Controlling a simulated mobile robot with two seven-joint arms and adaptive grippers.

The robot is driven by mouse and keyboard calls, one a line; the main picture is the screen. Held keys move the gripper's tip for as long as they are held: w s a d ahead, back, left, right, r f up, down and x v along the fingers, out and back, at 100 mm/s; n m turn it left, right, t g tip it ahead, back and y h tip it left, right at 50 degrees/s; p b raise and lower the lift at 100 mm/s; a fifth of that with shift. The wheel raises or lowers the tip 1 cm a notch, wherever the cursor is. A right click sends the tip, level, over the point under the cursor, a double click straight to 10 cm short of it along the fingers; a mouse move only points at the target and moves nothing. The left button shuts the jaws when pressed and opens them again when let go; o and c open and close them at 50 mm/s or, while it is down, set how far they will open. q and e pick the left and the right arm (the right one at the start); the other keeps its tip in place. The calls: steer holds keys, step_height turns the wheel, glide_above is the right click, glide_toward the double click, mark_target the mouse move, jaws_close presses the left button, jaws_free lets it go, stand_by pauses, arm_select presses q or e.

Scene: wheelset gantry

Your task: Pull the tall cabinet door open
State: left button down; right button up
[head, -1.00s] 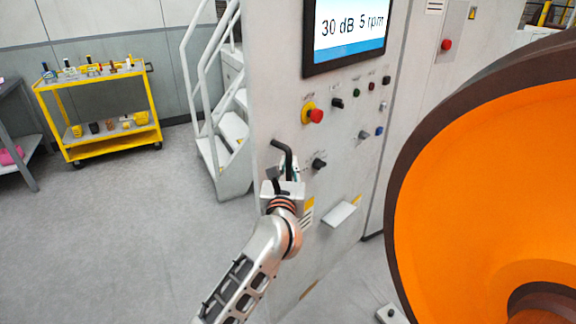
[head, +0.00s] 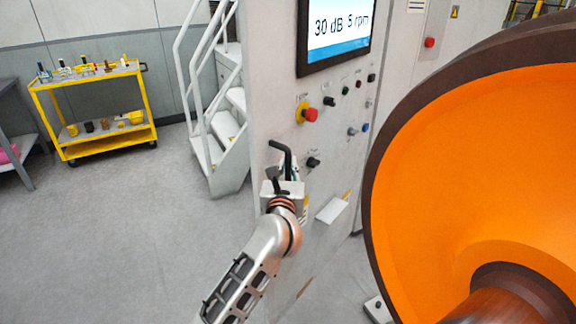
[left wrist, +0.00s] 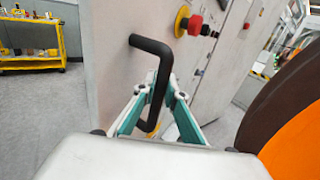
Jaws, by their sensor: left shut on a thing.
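The tall cabinet door (head: 275,110) is a light grey upright panel in the middle of the head view, carrying a screen, buttons and knobs. A black bent bar handle (head: 287,150) stands out near its left edge; it also shows in the left wrist view (left wrist: 151,45). My left gripper (head: 288,172) is shut on the lower part of this handle. In the left wrist view its two teal-sided fingers (left wrist: 160,97) stand on either side of the bar. I cannot tell whether the door stands ajar. My right gripper is not in view.
A large orange wheel with a dark rim (head: 450,160) fills the right, close to the panel. A red emergency button (head: 308,114) sits above the handle. White stairs (head: 215,125) stand behind left. A yellow trolley (head: 95,149) is at far left. The left floor is clear.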

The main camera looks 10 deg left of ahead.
arm_select(q)
steer(key=c, duration=2.1)
jaws_free()
steer(key=shift+s, duration=0.1)
steer(key=s, duration=0.8)
steer(key=s+d, duration=0.1)
steer(key=s, duration=0.3)
steer(key=shift+w, duration=0.1)
